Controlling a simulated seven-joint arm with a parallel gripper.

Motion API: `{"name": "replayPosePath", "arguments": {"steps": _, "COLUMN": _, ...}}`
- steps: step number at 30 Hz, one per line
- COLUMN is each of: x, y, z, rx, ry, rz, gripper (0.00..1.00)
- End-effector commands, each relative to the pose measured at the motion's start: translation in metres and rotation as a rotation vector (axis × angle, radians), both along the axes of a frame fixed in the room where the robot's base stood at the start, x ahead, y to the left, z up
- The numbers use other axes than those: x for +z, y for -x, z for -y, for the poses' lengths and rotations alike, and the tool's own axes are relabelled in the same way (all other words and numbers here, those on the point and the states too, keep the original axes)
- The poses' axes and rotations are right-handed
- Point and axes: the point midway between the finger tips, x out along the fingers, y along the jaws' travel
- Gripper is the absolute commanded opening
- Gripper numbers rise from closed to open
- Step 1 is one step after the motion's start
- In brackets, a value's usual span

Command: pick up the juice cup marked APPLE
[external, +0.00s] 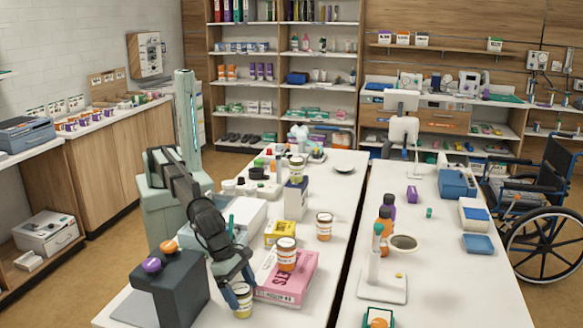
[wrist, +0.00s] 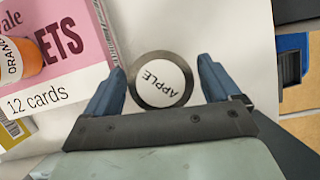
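The juice cup marked APPLE (wrist: 161,80) shows from above in the wrist view, its white round lid with a dark rim facing the camera. My gripper (wrist: 161,68) is open, with one blue finger on each side of the cup and a narrow gap to each. In the external view the APPLE cup (external: 243,301) stands upright on the table near its front edge, partly hidden by my gripper (external: 238,284).
The pink box (external: 288,284) lies close beside the APPLE cup; it also shows in the wrist view (wrist: 62,77). A yellow box (external: 280,233) and another labelled cup (external: 324,226) stand farther back. A dark block (external: 172,290) with purple and orange items is at left.

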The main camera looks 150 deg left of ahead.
Motion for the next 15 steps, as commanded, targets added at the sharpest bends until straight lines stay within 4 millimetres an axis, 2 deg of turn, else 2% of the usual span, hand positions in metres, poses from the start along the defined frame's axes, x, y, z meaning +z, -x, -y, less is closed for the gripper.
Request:
{"name": "replayPosePath", "arguments": {"steps": 2, "x": 0.0001, "y": 0.0001, "z": 0.0001, "rx": 0.000, "ry": 0.000, "rz": 0.000, "gripper": 0.81}}
{"name": "replayPosePath", "arguments": {"steps": 15, "x": 0.0003, "y": 0.0002, "z": 0.0001, "rx": 0.000, "ry": 0.000, "rz": 0.000, "gripper": 0.39}}
